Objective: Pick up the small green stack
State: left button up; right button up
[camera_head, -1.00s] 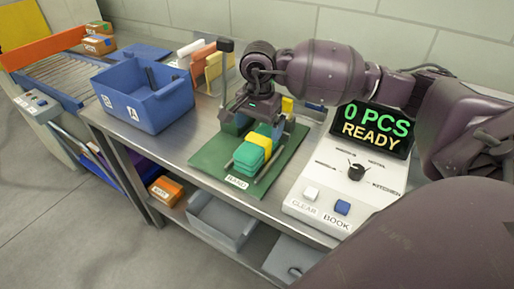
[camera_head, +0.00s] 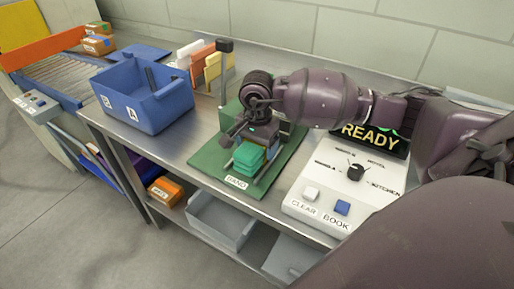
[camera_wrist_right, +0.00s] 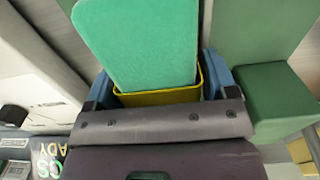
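The small green stack (camera_head: 250,158) lies on the green mat (camera_head: 210,166) by the BAND label. Its flat green top (camera_wrist_right: 142,42) and a yellow band (camera_wrist_right: 160,97) around it show in the wrist view. My right gripper (camera_head: 247,146) is down over the stack and hides its rear part and band in the head view. In the wrist view, the blue fingers of my right gripper (camera_wrist_right: 159,88) stand on either side of the band, very close to it. I cannot tell whether they touch it. My left gripper is not in view.
A control box (camera_head: 318,190) with a dial and CLEAR and BOOK buttons stands right of the mat. A blue bin (camera_head: 150,112) stands to the left. A dark upright post (camera_head: 224,75) rises behind the mat. A larger green block (camera_wrist_right: 268,90) is close beside the right finger.

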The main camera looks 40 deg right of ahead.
jog(key=c, duration=0.8)
jog(key=shift+r, duration=0.1)
